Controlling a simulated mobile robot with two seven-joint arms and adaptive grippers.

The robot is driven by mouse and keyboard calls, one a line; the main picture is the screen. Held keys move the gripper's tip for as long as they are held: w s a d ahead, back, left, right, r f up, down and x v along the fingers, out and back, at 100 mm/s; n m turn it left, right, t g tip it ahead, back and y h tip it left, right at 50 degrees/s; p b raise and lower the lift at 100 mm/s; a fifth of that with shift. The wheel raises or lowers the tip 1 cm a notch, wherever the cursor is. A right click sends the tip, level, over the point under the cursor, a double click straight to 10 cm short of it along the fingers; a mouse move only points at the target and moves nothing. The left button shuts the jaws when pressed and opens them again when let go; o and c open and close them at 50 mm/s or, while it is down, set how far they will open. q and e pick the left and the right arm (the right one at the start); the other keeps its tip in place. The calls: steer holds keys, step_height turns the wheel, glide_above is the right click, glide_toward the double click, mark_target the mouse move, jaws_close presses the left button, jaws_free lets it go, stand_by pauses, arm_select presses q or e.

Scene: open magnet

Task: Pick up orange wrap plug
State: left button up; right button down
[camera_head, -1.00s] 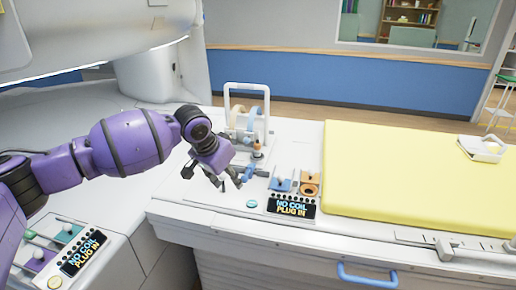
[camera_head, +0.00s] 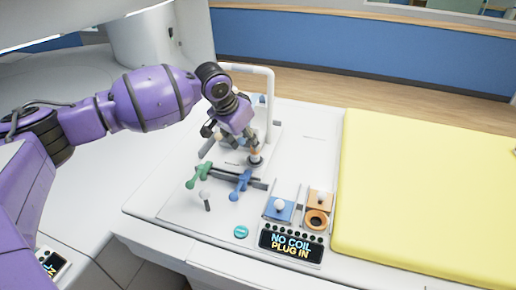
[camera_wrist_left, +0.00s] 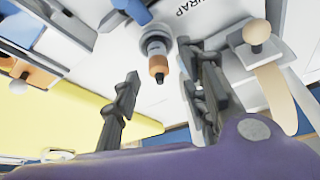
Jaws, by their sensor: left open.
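The orange wrap plug (camera_head: 255,156) stands upright in a holder on the white console top, near the white handle frame. In the left wrist view the plug (camera_wrist_left: 157,62) shows a grey body and an orange-brown end, lying beyond and between the finger tips. My left gripper (camera_head: 229,140) is open just behind and left of the plug in the head view. I cannot tell whether a finger touches the plug. My right gripper is not in view.
Blue (camera_head: 279,208) and orange (camera_head: 317,220) sockets sit by a "NO COIL PLUG IN" display (camera_head: 291,245). The white handle frame (camera_head: 270,100) rises behind. A yellow pad (camera_head: 430,190) lies right.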

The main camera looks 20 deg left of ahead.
mark_target(255, 160)
arm_select(q)
steer(key=shift+x, duration=1.2)
steer(key=x, duration=0.4)
steer(key=shift+d+f, duration=0.2)
steer(key=shift+d, duration=0.25)
steer(key=shift+w+f, duration=0.2)
steer(key=shift+f, duration=0.05)
